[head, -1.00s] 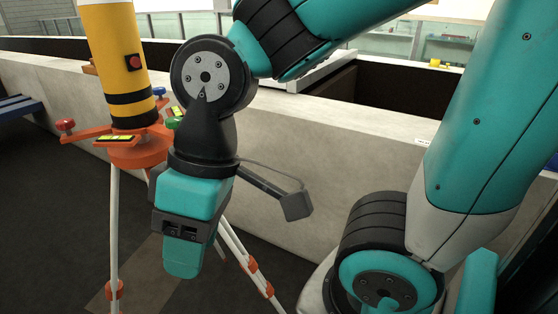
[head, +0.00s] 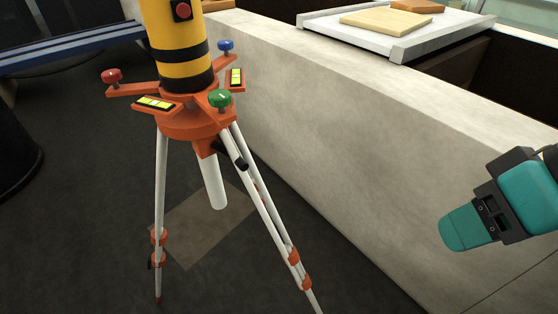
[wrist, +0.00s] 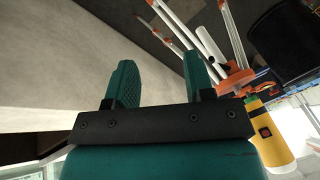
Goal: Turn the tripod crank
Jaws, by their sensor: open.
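The tripod (head: 195,122) stands on the dark floor, with an orange head, white legs and red, green and blue knobs. A yellow and black instrument (head: 180,50) sits on top. A small black crank handle (head: 238,160) shows just below the orange head, beside a white centre tube. My gripper (head: 462,228) is at the right edge of the head view, well apart from the tripod. In the wrist view its two teal fingers (wrist: 160,78) are open with nothing between them. The tripod's orange head (wrist: 236,80) appears there upside down at the right; I cannot make out the crank clearly.
A long pale concrete wall (head: 330,140) runs behind the tripod and between it and my gripper's side. A white tray (head: 400,28) with boards lies on it. A blue bench (head: 75,48) is at the back left. Dark floor is free around the tripod's front.

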